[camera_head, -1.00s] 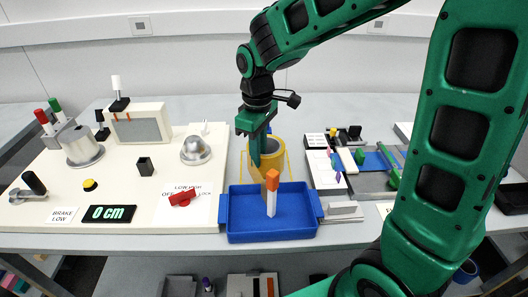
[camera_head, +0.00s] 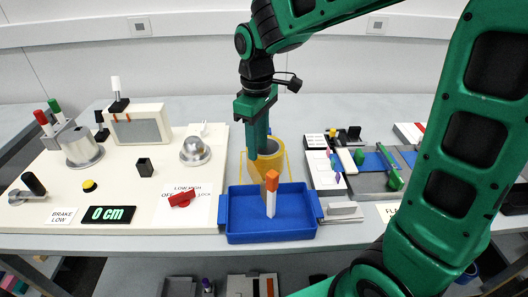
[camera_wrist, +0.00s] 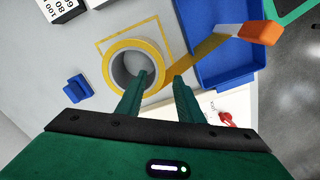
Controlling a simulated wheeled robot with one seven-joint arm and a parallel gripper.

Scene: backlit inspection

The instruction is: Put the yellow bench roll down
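The yellow bench roll (camera_head: 268,157) stands on the grey table behind the blue tray, inside a thin yellow outline. In the wrist view, the roll (camera_wrist: 138,66) is a thick yellow ring with an open grey core. A yellow strip (camera_wrist: 192,58) stretches from its side toward the tray. My gripper (camera_head: 260,151) points down over the roll. In the wrist view, my gripper (camera_wrist: 160,77) is open, with one fingertip over the hole and the other outside the ring. The roll's wall shows between them with visible gaps. Fingertip depth is unclear.
The blue tray (camera_head: 235,238) is close in front and holds an upright white post with an orange top (camera_head: 271,193). A cream control panel (camera_head: 135,200) lies to the left. A small blue block (camera_wrist: 76,88) is near the roll. Several tools and boxes are on the right.

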